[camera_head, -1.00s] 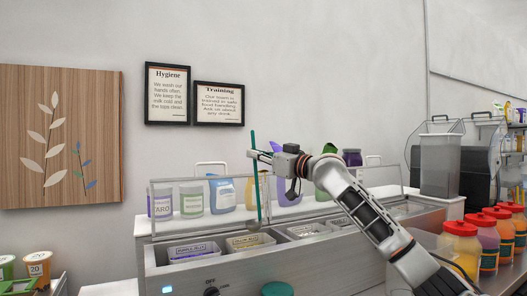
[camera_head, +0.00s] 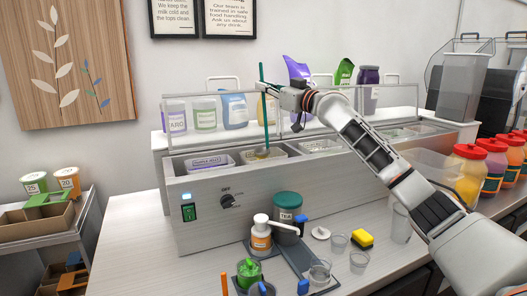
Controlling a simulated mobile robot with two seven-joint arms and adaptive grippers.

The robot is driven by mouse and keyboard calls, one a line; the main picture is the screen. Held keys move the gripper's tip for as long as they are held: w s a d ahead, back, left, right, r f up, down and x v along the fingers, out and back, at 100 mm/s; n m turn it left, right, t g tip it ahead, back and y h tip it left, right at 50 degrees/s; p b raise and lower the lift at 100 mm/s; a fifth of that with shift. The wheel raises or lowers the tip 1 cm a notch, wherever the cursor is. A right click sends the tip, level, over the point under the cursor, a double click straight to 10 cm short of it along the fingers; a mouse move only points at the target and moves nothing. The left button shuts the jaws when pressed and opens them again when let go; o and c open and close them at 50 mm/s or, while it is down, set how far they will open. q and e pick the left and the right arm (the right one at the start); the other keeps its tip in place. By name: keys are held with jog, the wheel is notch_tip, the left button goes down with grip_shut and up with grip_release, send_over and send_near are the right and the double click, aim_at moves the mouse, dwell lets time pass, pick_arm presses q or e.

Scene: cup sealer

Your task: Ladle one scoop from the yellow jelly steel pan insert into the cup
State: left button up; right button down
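My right gripper (camera_head: 264,89) is shut on the upper part of a ladle with a green handle (camera_head: 262,76). The ladle hangs nearly upright, its bowl (camera_head: 262,152) at the yellow jelly steel pan insert (camera_head: 279,147) in the counter unit. I cannot tell how deep the bowl sits or whether it holds jelly. Clear cups stand on the counter: one on the dark tray (camera_head: 320,270), others beside it (camera_head: 360,260) and behind it (camera_head: 338,243). Which one is the task's cup is unclear. My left gripper is not in view.
A purple jelly insert (camera_head: 210,163) is left of the yellow one. A clear lid rail (camera_head: 200,94) and bottles stand behind. The left counter (camera_head: 135,235) is clear.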

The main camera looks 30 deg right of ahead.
notch_tip(320, 180, down, 7)
jog(key=b, duration=0.2)
jog(key=shift+r, duration=0.2)
dwell(0.8)
dwell(0.9)
jog(key=shift+r, duration=0.1)
notch_tip(320, 180, up, 11)
jog(key=p, duration=0.2)
dwell(1.2)
